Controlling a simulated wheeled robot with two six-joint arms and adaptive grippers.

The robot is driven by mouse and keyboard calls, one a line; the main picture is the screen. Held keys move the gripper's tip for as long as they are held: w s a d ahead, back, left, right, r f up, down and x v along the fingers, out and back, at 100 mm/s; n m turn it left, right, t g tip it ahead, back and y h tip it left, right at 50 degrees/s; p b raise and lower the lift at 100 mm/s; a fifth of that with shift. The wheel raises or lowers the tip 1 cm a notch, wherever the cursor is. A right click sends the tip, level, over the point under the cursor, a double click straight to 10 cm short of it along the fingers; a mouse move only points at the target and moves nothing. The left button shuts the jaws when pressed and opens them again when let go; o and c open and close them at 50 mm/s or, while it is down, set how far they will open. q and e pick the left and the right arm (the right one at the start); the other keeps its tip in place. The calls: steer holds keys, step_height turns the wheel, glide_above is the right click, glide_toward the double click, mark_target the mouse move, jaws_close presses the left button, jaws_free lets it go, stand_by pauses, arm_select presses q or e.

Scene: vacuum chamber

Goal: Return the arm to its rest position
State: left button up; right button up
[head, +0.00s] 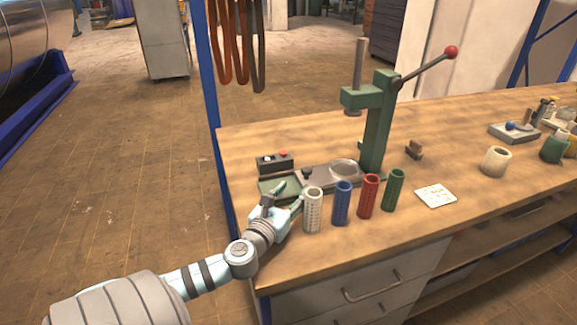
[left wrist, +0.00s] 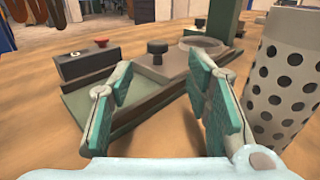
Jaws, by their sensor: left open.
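My left arm comes in from the left in the head view. Its gripper (head: 286,196) is over the front left part of the workbench, just left of the white perforated cylinder (head: 313,210). In the left wrist view my left gripper (left wrist: 161,86) has its two green-padded fingers spread apart with nothing between them. The white perforated cylinder (left wrist: 283,85) stands upright just outside the right finger. Beyond the fingers is the flat base (left wrist: 165,68) of the green lever press (head: 377,125). My right gripper is in neither view.
Blue (head: 341,203), red (head: 368,196) and green (head: 393,190) perforated cylinders stand in a row right of the white one. A control box (head: 275,162) with buttons sits behind the gripper. A white card (head: 435,195) and a cream ring (head: 495,161) lie farther right on the wooden workbench (head: 468,120).

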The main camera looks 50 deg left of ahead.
arm_select(q)
steer(key=v, duration=0.2)
steer(key=shift+s+d, duration=0.1)
steer(key=shift+s, duration=0.15)
steer(key=shift+r, duration=0.1)
